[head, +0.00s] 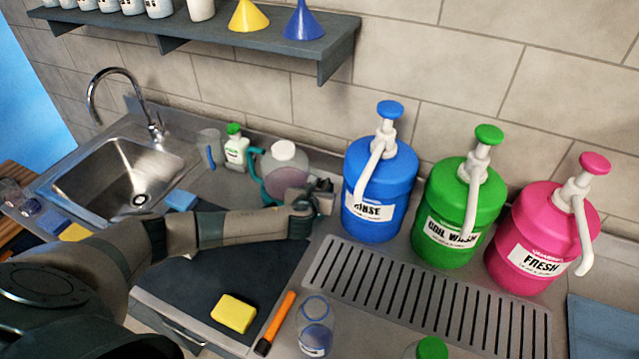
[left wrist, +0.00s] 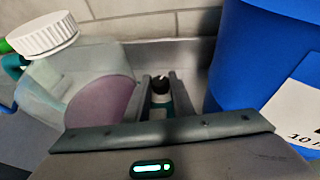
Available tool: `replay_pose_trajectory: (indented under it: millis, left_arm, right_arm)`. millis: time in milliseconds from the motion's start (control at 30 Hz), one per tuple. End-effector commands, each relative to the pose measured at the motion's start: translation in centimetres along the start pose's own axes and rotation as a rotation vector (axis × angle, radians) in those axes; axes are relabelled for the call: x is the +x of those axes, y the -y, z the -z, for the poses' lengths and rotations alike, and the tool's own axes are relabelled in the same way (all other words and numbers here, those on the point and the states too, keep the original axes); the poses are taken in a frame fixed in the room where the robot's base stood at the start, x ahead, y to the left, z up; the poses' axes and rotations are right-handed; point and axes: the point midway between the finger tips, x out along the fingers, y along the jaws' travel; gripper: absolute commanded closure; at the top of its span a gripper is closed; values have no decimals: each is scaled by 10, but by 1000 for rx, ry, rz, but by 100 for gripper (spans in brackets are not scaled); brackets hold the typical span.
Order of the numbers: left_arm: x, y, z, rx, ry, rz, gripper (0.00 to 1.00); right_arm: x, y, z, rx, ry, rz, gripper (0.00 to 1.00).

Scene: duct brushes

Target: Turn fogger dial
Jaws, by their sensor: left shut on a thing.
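The fogger (head: 283,166) stands on the counter left of the blue jug. It has a translucent tank with purple liquid, a white cap and a teal body; its tank also shows in the left wrist view (left wrist: 80,85). My left gripper (head: 326,192) is at the fogger's right side. In the left wrist view its two fingers are shut around the small black dial (left wrist: 160,83), which has a pale mark on top and teal below it. In the head view the gripper hides the dial. My right gripper is in neither view.
Blue (head: 381,185), green (head: 460,212) and pink (head: 543,235) pump jugs stand close to the right, behind a slotted drain grate (head: 425,290). A sink (head: 120,185) is at left. A yellow sponge (head: 234,313), orange-handled tool (head: 275,322) and clear jar (head: 316,325) are in front.

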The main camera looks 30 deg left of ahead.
Motion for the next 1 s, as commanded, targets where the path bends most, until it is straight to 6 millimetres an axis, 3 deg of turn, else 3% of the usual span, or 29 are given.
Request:
replay_pose_trajectory:
  millis: [200, 533, 567, 600, 1000]
  left_arm:
    - [-1, 3, -1, -37, -1, -88, 100]
    - [0, 2, 1, -43, -1, -106, 100]
    - [0, 2, 1, -43, -1, -106, 74]
    - [0, 2, 1, -43, -1, -106, 71]
    - [-2, 2, 0, -44, -1, -105, 71]
  right_arm:
    - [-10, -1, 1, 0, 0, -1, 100]
    - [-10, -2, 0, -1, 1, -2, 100]
    - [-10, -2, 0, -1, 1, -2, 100]
    - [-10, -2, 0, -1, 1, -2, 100]
    - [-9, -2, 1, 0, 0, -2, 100]
